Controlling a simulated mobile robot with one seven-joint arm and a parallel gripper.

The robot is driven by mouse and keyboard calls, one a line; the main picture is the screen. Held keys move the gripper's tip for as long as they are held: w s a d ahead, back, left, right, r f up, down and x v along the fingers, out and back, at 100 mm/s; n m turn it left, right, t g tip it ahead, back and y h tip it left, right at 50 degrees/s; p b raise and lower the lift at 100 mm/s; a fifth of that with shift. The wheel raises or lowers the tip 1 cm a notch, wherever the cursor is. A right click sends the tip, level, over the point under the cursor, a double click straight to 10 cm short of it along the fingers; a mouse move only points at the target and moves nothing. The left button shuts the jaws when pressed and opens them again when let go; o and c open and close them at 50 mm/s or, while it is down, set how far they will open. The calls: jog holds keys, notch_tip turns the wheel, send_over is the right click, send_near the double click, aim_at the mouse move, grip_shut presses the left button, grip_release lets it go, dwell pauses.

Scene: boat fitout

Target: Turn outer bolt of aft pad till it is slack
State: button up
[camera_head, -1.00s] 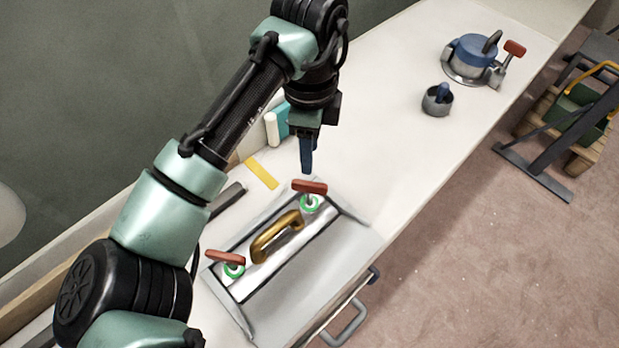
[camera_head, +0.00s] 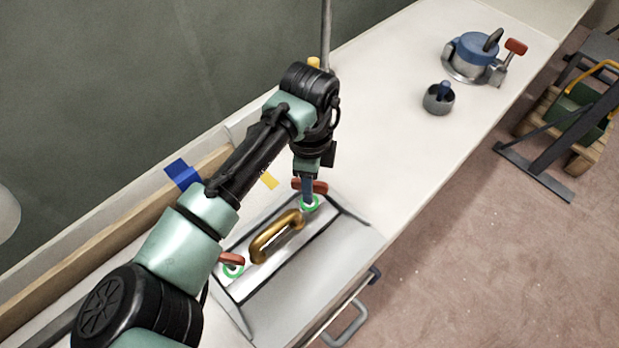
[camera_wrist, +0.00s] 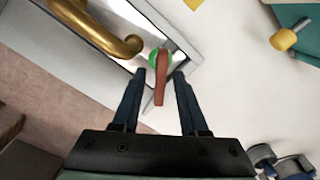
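A grey plate (camera_head: 262,293) lies at the bench's front edge and carries a brass handle (camera_head: 265,243). Two bolts with red bar heads and green rings stand on it, one at each end of the handle. My gripper (camera_head: 307,197) is down at the far bolt (camera_head: 321,187), in front of part of its red bar. In the wrist view my gripper (camera_wrist: 161,75) is open, with its fingers on either side of that red bar (camera_wrist: 162,84) and gaps showing on both sides. The near bolt (camera_head: 231,258) stands clear of the gripper, partly behind my arm.
A blue-topped pot-like fitting (camera_head: 473,50) with a red handle and a small grey cup (camera_head: 437,104) stand farther along the bench. The bench between is clear. A grey rail handle (camera_head: 345,325) sticks out at the front. A yellow strip (camera_head: 269,181) lies behind the plate.

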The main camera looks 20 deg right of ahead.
grip_shut()
